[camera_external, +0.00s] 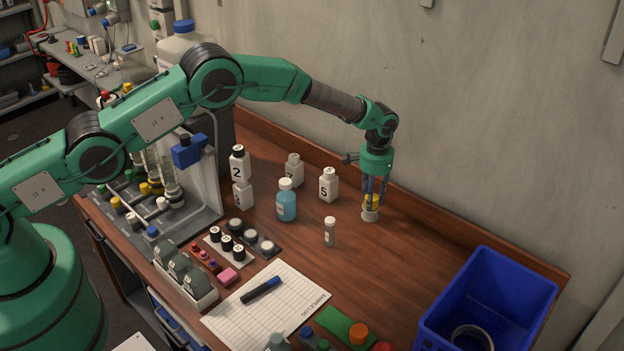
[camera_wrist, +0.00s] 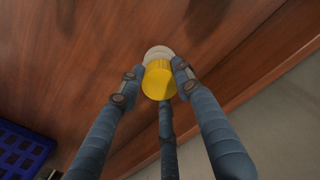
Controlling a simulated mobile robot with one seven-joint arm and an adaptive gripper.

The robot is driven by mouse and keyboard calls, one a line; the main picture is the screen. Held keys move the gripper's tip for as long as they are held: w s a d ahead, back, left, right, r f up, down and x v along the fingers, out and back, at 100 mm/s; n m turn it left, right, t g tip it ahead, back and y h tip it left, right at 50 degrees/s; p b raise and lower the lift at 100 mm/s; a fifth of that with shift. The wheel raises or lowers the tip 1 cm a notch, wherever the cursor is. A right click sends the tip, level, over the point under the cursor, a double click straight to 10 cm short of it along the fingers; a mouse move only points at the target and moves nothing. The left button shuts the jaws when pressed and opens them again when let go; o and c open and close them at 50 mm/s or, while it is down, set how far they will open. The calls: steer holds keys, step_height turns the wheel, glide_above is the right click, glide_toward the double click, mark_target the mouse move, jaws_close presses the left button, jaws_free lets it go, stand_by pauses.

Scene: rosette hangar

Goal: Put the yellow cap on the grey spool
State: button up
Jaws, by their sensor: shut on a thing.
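The yellow cap (camera_external: 373,201) is between the fingers of my gripper (camera_external: 373,198), at the back right of the wooden table. In the wrist view, the yellow cap (camera_wrist: 158,80) sits between the fingertips of my gripper (camera_wrist: 157,75), which is shut on it. The light grey spool (camera_external: 370,214) stands on the table directly under the cap. In the wrist view, the spool (camera_wrist: 157,51) shows just beyond the cap. The cap and spool look very close; I cannot tell whether they touch.
A blue bin (camera_external: 540,285) stands at the front right. A small vial (camera_external: 329,231), a blue bottle (camera_external: 286,203) and a numbered white bottle (camera_external: 328,186) stand left of the spool. A paper sheet with a marker (camera_external: 261,290) lies at the front. Bare table surrounds the spool's right side.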

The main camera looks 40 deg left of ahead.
steer(key=shift+f, duration=0.1)
steer(key=o, duration=0.8)
steer(key=shift+c, duration=0.2)
step_height(320, 180, up, 12)
steer(key=shift+b, duration=0.4)
stand_by(0.6)
